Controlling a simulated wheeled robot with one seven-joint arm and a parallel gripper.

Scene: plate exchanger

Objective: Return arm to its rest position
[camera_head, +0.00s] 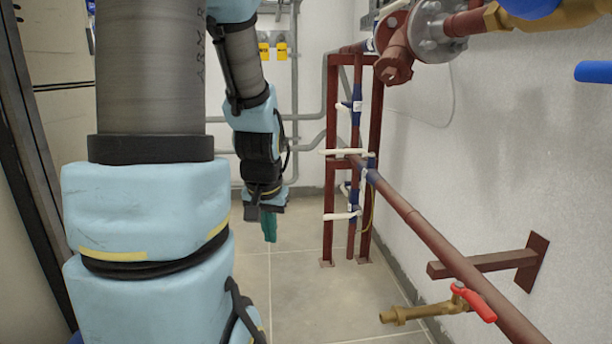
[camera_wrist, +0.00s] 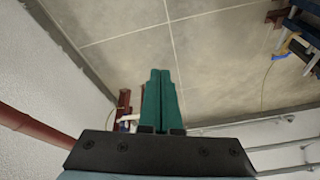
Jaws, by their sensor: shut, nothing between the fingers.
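My gripper (camera_head: 270,226) hangs at the end of my light-blue covered arm in the head view, pointing down over the tiled floor. Its green fingers are together and hold nothing. In the wrist view the gripper (camera_wrist: 160,85) shows as two green fingers side by side, pressed shut, with floor tiles beyond their tips. My upper arm fills the left part of the head view and hides what is behind it.
A red-brown pipe frame (camera_head: 331,200) with white-handled valves stands right of my gripper. A long red-brown pipe (camera_head: 430,235) runs along the right wall, with a red-handled brass valve (camera_head: 473,302) near the front. The floor (camera_head: 295,290) below my gripper is clear.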

